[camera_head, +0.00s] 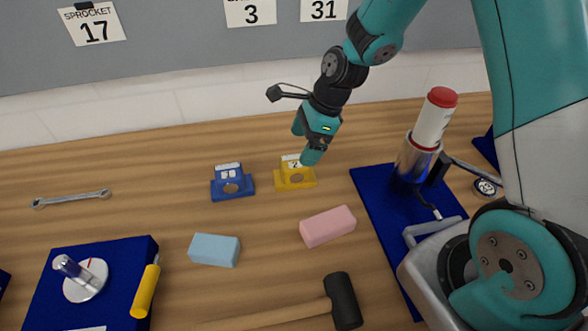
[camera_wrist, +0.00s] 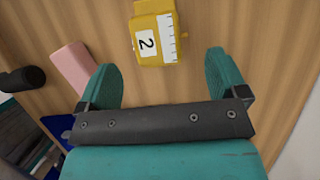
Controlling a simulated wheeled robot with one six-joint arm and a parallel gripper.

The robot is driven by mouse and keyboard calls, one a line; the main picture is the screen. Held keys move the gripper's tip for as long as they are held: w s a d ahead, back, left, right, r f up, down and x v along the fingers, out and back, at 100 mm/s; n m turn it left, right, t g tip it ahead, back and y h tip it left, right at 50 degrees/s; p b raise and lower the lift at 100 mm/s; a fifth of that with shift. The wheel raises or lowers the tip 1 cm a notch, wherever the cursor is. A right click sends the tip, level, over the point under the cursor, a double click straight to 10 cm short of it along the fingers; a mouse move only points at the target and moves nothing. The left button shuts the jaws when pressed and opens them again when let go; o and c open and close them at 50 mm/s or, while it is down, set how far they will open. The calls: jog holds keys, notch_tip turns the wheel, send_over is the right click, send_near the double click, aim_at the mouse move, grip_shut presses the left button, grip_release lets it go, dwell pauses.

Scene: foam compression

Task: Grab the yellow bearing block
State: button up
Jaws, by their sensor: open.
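The yellow bearing block (camera_head: 294,177) stands on the wooden table, with a white label and a round hole in its front. It also shows at the top of the wrist view (camera_wrist: 155,42), with a "2" on its label, ahead of the fingertips and roughly between their lines. My gripper (camera_head: 306,142) is above the table at the block's back and right side in the head view. In the wrist view its two teal fingers (camera_wrist: 160,75) are spread wide with nothing between them. Whether a finger touches the block cannot be told.
A blue bearing block (camera_head: 231,183) stands just left of the yellow one. A pink foam block (camera_head: 327,226), a light blue block (camera_head: 214,250) and a hammer (camera_head: 343,301) lie in front. A blue mat (camera_head: 367,183) with a device is at right. A wrench (camera_head: 72,199) lies left.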

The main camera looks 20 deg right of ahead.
aim_at(294, 161)
jog(key=shift+s+p+x, duration=0.15)
jog(key=shift+p+x, duration=0.3)
jog(key=shift+x, duration=1.2)
jog(key=shift+s+p+x, duration=0.15)
jog(key=shift+p+x, duration=0.3)
jog(key=shift+x, duration=1.2)
jog(key=c, duration=1.4)
